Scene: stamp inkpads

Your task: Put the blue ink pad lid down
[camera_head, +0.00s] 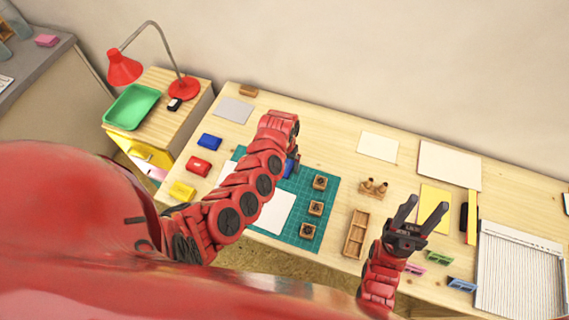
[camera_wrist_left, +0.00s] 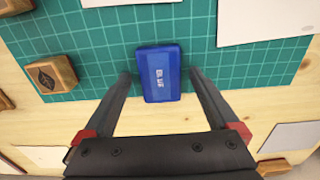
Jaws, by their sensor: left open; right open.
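A blue piece marked BLUE, which looks like the ink pad lid (camera_wrist_left: 160,75), lies flat on the green cutting mat (camera_wrist_left: 110,45). In the head view the blue piece (camera_head: 289,168) is partly hidden by my left arm. My left gripper (camera_wrist_left: 160,73) is open, with one finger on each side of the piece and a gap on both sides. Another blue pad (camera_head: 210,141) lies on the table left of the mat. My right gripper (camera_head: 424,215) is open and empty above the front right of the table.
Red (camera_head: 198,166) and yellow (camera_head: 182,191) pads lie left of the mat. Wooden stamps (camera_head: 316,208) stand on the mat's right side. White paper (camera_head: 275,212) covers part of the mat. A wooden tray (camera_head: 355,233) and a paper trimmer (camera_head: 520,268) are to the right.

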